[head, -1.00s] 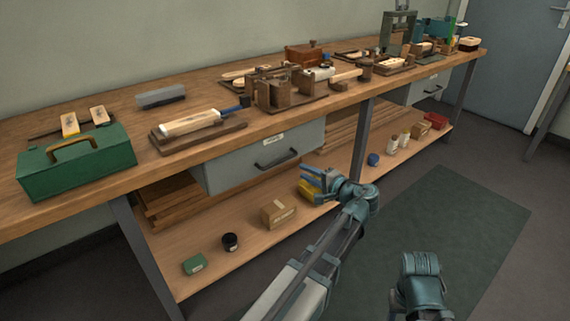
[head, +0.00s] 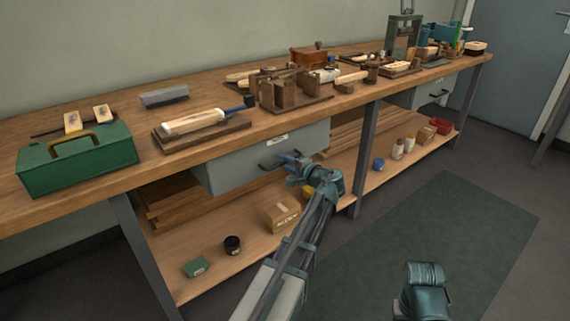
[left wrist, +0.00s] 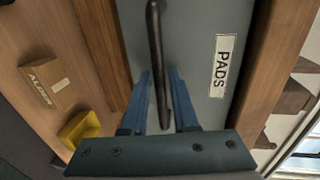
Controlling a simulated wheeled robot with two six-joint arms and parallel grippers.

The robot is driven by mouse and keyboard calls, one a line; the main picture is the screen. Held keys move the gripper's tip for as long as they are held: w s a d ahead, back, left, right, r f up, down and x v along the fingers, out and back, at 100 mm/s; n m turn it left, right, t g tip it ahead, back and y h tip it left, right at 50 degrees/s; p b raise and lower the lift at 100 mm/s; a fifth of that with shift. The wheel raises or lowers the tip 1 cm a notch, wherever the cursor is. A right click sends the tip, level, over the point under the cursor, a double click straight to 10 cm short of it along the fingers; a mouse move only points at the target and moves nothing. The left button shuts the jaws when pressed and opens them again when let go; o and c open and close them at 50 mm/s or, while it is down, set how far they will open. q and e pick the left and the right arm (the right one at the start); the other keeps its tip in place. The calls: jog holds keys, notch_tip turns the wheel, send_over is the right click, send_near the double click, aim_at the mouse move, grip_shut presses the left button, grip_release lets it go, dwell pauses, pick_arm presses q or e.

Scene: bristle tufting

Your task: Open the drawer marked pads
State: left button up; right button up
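The grey drawer (head: 225,165) under the bench appears shut in the head view. Its label reads PADS in the left wrist view, where the drawer front (left wrist: 195,40) fills the middle. A dark bar handle (left wrist: 156,50) runs along the front; it also shows in the head view (head: 268,166), partly hidden by my gripper. My left gripper (head: 288,158) is at the handle. In the left wrist view its two blue fingers (left wrist: 160,88) are open, one on each side of the bar, with gaps visible. Of my right arm, only a part shows at the bottom; its fingers are out of view.
The bench top (head: 115,199) overhangs the drawer. The lower shelf (head: 215,285) holds a cardboard box (head: 282,212), a yellow bin (left wrist: 82,128), a black jar (head: 232,245) and a green box (head: 196,267). A second drawer (head: 425,93) is farther right. The floor mat (head: 440,225) is clear.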

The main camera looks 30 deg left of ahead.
pick_arm(q)
grip_shut()
dwell(1.4)
